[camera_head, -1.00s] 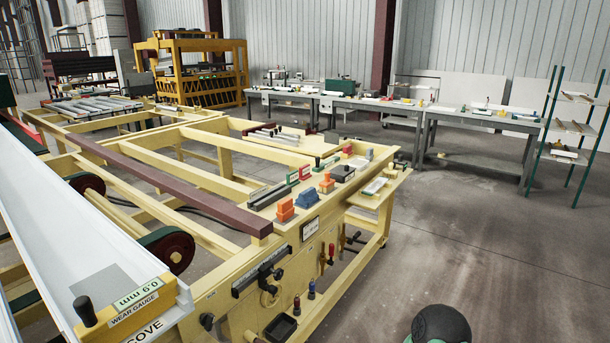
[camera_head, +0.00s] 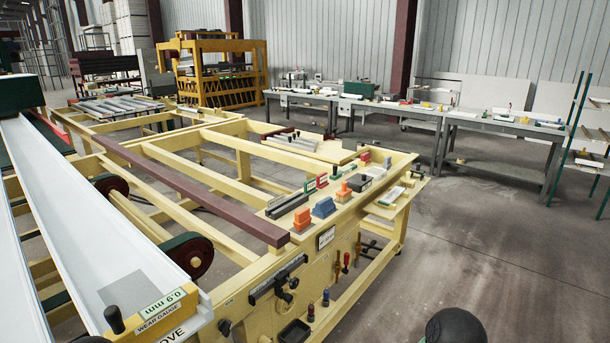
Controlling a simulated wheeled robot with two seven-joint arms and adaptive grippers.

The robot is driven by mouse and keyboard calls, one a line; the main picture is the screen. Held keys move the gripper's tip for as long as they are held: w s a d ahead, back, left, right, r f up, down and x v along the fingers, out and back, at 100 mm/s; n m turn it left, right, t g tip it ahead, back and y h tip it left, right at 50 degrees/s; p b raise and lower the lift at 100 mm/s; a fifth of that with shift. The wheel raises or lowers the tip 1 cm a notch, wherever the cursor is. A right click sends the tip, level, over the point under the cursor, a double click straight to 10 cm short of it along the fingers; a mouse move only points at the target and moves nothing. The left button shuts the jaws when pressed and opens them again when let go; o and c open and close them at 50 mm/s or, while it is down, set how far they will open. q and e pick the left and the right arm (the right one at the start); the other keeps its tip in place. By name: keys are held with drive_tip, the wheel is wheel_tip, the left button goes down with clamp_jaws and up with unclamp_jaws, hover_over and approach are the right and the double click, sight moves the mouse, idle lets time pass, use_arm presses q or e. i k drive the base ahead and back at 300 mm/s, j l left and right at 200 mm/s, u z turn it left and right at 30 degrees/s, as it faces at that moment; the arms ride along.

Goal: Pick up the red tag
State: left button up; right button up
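A small upright red tag (camera_head: 322,181) stands on the yellow bench top (camera_head: 290,222), in the row of small items along its near right end. It appears to stand between two green tags, one at its left (camera_head: 310,186) and one behind at its right (camera_head: 336,169). It is small in the picture, so any writing on it cannot be read. Neither of my grippers is in view. A dark rounded part, seemingly of my own arm, shows at the bottom edge, well short of the bench, with no fingers visible.
Orange blocks (camera_head: 302,218), a blue block (camera_head: 323,207) and dark grey bars (camera_head: 287,205) stand close around the tags. A long maroon beam (camera_head: 190,191) crosses the yellow frame. A white channel (camera_head: 75,210) runs at left. The floor (camera_head: 480,240) at right is clear.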

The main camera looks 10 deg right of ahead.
sight(322, 178)
drive_tip(key=l+u, duration=0.1)
drive_tip(key=u, duration=0.4)
drive_tip(key=i+l+u, duration=0.15)
drive_tip(key=u, duration=0.35)
drive_tip(key=l+u, duration=0.15)
drive_tip(key=u, duration=0.3)
drive_tip(key=l+u, duration=0.2)
drive_tip(key=l, duration=0.25)
drive_tip(key=l+u, duration=0.25)
drive_tip(key=l, duration=0.25)
drive_tip(key=l+u, duration=0.2)
drive_tip(key=l, duration=0.25)
drive_tip(key=k+l+u, duration=0.2)
drive_tip(key=l, duration=0.25)
drive_tip(key=l+u, duration=0.25)
drive_tip(key=l, duration=0.2)
drive_tip(key=k+l+u, duration=0.2)
drive_tip(key=l, duration=0.2)
